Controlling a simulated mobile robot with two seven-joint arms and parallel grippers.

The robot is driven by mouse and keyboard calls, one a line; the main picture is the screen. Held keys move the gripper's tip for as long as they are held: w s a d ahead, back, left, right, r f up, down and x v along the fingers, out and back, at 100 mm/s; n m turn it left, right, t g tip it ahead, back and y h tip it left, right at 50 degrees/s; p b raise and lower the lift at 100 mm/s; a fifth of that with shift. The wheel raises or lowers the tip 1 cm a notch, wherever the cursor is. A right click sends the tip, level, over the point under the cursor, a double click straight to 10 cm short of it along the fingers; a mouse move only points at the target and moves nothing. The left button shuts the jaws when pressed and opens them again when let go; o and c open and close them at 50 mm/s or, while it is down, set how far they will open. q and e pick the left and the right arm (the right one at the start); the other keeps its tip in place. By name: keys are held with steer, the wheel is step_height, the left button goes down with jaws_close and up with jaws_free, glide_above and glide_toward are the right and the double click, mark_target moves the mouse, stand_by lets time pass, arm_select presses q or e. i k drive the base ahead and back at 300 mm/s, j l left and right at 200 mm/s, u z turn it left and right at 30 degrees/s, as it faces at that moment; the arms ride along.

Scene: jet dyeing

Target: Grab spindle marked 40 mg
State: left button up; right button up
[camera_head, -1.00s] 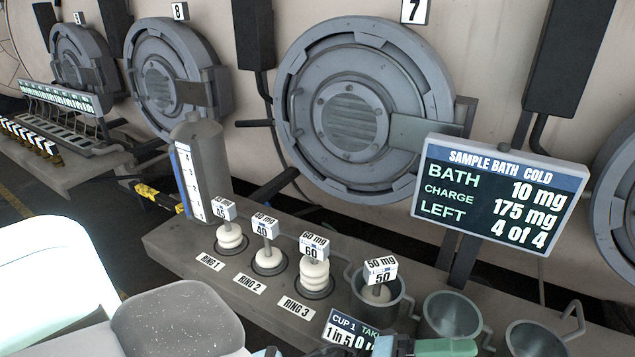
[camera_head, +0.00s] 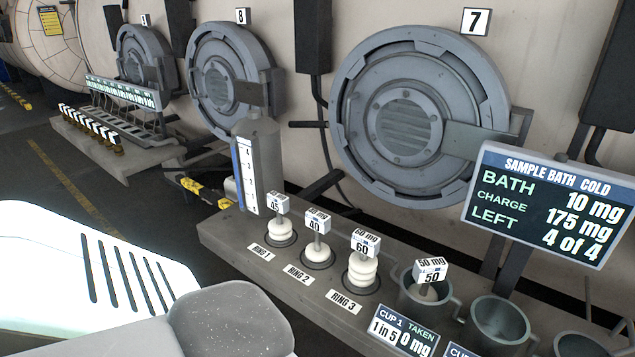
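The spindle marked 40 mg (camera_head: 317,252) stands upright at the RING 2 label (camera_head: 299,275), with white discs under its tag. To its left is the spindle marked 45 (camera_head: 281,231) at RING 1. To its right is the taller spindle marked 60 mg (camera_head: 363,270) at RING 3. A spindle marked 50 mg (camera_head: 430,272) stands in the first metal cup (camera_head: 413,305). Neither of my grippers is in view.
The ledge (camera_head: 228,243) carries the rings, cups and a grey gauge column (camera_head: 262,165) left of RING 1. An empty metal cup (camera_head: 498,325) stands farther right. A SAMPLE BATH sign (camera_head: 550,205) overhangs the right side. A round door (camera_head: 410,125) is behind.

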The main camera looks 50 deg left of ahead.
mark_target(318, 254)
steer(key=i, duration=0.5)
steer(key=u, duration=1.1)
